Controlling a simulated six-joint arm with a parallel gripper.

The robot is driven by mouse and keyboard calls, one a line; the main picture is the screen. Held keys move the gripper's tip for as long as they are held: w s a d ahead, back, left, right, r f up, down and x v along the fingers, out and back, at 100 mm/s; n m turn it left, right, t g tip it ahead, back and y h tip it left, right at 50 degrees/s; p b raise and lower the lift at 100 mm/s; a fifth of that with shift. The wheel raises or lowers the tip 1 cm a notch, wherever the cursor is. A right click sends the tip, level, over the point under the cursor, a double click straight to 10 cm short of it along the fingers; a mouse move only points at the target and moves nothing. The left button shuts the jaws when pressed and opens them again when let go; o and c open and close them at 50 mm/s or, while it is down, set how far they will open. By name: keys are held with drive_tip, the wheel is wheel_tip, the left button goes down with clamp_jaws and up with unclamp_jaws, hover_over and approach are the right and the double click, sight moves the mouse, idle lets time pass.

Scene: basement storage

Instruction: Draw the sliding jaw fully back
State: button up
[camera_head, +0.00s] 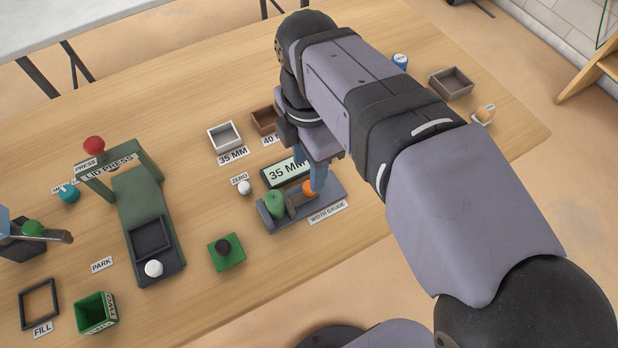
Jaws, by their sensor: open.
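The width gauge (298,212) is a grey slide on the table, in the middle of the head view. Its display (286,172) reads 35 MM. A green rounded piece (275,203) sits at the left part of the gauge. An orange knob (308,188) stands to its right, seemingly on the sliding jaw, which is mostly hidden. My gripper (314,184) is open and points down at the orange knob, with a bluish finger beside it. Whether the finger touches the knob cannot be told.
A white ZERO button (244,187) lies left of the gauge. A green box with a black knob (226,252) stands in front. The green lid press (145,215) stands further left. Small trays (224,136) lie behind.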

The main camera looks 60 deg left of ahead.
hover_over(301, 195)
drive_tip(key=w, duration=0.2)
drive_tip(key=shift+s+d+f, duration=0.15)
drive_tip(key=shift+f, duration=1.4)
drive_tip(key=shift+s+d+f, duration=0.1)
drive_tip(key=shift+f, duration=1.4)
